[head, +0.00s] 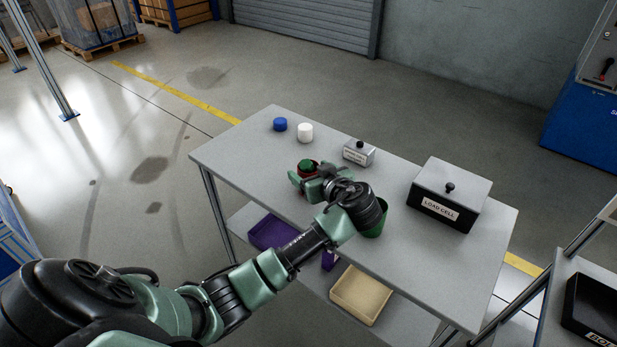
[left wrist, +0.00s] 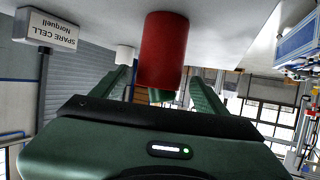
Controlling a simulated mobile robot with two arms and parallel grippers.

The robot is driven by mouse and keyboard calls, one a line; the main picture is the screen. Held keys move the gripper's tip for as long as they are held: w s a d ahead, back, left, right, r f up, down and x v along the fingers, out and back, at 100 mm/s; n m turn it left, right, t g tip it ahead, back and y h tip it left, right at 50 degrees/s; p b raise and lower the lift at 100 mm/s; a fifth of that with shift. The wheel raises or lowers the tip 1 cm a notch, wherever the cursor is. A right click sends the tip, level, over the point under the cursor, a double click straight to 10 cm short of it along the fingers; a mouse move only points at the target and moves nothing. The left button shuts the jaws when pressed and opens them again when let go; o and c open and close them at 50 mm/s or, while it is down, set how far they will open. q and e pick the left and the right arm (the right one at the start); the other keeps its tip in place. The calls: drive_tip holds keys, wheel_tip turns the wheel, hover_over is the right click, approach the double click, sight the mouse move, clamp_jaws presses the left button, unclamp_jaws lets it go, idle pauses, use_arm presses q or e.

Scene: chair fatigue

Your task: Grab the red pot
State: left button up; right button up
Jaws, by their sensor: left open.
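The red pot (head: 299,171) stands on the grey table, mostly hidden by my left gripper in the head view. In the left wrist view, which looks upside down, the red pot (left wrist: 162,50) is large and lies between the lines of the two green fingers. My left gripper (head: 308,175) is open, with its fingers close around the pot. I cannot tell whether either finger touches it. My right gripper is not in view.
A blue pot (head: 280,125) and a white pot (head: 305,132) stand at the table's far left. A small labelled box (head: 358,153) and a larger load cell box (head: 449,195) stand to the right. A green pot (head: 378,224) is partly behind my wrist. Bins sit on the lower shelf.

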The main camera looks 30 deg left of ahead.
use_arm(q)
drive_tip(key=x, duration=0.4)
drive_tip(key=shift+w+p, duration=0.1)
drive_tip(key=shift+p, duration=0.3)
drive_tip(key=shift+w+a+f, duration=0.15)
drive_tip(key=shift+a+f, duration=0.05)
drive_tip(key=shift+a, duration=0.15)
drive_tip(key=c, duration=1.5)
drive_tip(key=shift+o, duration=0.2)
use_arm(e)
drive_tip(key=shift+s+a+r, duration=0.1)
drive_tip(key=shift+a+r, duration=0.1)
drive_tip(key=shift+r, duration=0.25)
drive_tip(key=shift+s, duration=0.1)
